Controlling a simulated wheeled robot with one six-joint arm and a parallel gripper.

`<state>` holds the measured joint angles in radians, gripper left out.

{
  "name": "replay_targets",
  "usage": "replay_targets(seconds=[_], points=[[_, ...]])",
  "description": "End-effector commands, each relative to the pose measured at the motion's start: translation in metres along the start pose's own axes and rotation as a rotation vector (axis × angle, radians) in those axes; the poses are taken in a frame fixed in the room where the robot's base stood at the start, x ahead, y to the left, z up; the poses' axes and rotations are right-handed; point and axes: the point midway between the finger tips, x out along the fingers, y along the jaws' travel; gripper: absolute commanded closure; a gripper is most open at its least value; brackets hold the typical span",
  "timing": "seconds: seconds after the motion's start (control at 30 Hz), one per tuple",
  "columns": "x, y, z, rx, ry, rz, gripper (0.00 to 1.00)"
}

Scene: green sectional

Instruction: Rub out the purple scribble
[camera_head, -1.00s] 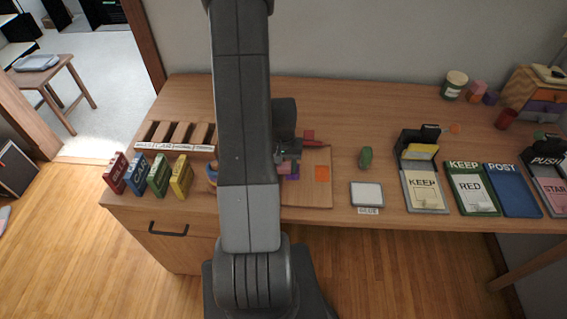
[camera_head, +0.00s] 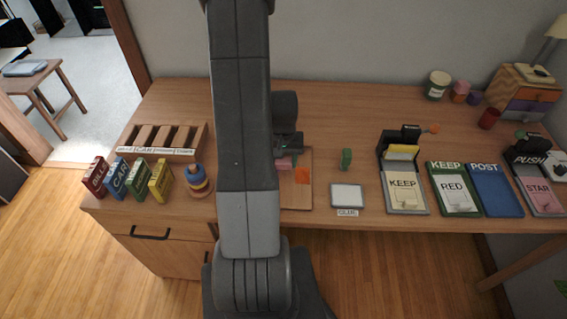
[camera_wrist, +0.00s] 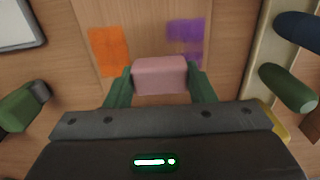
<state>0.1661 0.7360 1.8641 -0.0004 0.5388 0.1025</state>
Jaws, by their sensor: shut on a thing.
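My gripper (camera_wrist: 160,80) is shut on a pink block (camera_wrist: 160,74), held between its two green fingers. The block also shows in the head view (camera_head: 284,163), beside my arm. The purple scribble (camera_wrist: 187,32) is on a wooden board (camera_wrist: 145,25), just past the block's right end in the wrist view. Its patch is uneven, with a bare notch at its left side. I cannot tell whether the block touches the board. An orange scribble (camera_wrist: 108,48) lies left of the block; it also shows in the head view (camera_head: 302,175). My arm hides the purple scribble there.
A white-topped pad (camera_head: 347,195) and a green object (camera_head: 346,159) stand right of the board. KEEP trays (camera_head: 405,205) are farther right. Ringed toy (camera_head: 198,182) and upright books (camera_head: 160,180) stand left. Dark blue and green cylinders (camera_wrist: 287,88) lie right in the wrist view.

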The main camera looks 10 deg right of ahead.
Motion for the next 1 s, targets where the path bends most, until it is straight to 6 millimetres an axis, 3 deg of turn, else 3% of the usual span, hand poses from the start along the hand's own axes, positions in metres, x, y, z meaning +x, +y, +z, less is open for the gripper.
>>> replay_targets(seconds=[0.53, 1.0], points=[[-0.052, -0.002, -0.001, -0.003, -0.002, 0.000, 0.75], [-0.057, -0.002, -0.001, -0.003, -0.003, 0.000, 0.75]])
